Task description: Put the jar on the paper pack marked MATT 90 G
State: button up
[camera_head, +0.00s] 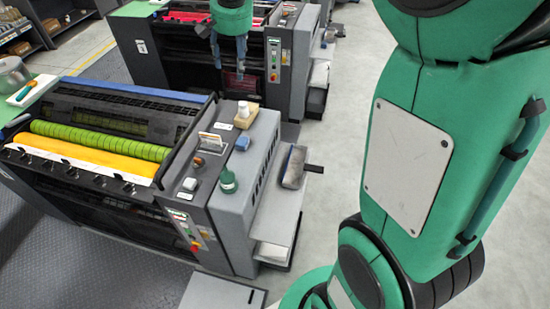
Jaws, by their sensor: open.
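My gripper (229,66) hangs from the green wrist at the top, open and empty, its grey-blue fingers pointing down in front of the rear press. In the picture it is above the near press's side cabinet, apart from everything on it. A small dark green container with a pale band (228,181) stands on that cabinet. A white container (243,109) stands by a tan block (246,119) farther back. A round grey container (12,74) is at the left edge. I cannot tell which is the jar. No marking MATT 90 G is legible.
The near press (130,105) has green and yellow rollers. Its cabinet also holds a card holder (211,141), a blue block (242,144) and a white item (190,184). A roller tool (294,167) lies on the side shelf.

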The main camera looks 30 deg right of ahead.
jog(key=s+a+r+n+t, duration=0.1)
jog(key=s+a+n, duration=0.1)
jog(key=s, duration=0.7)
jog(key=s+a+r+n+t, duration=0.1)
jog(key=s+a+r, duration=0.1)
jog(key=s, duration=0.8)
jog(key=s+a+f+n, duration=0.1)
jog(key=s+f, duration=0.2)
jog(key=s, duration=0.5)
jog(key=s+a+f+n+t, duration=0.1)
jog(key=s+f+n, duration=0.1)
jog(key=s, duration=0.6)
jog(key=shift+a+f, duration=0.4)
jog(key=shift+f, duration=0.25)
notch_tip(320, 180, down, 16)
jog(key=b, duration=1.6)
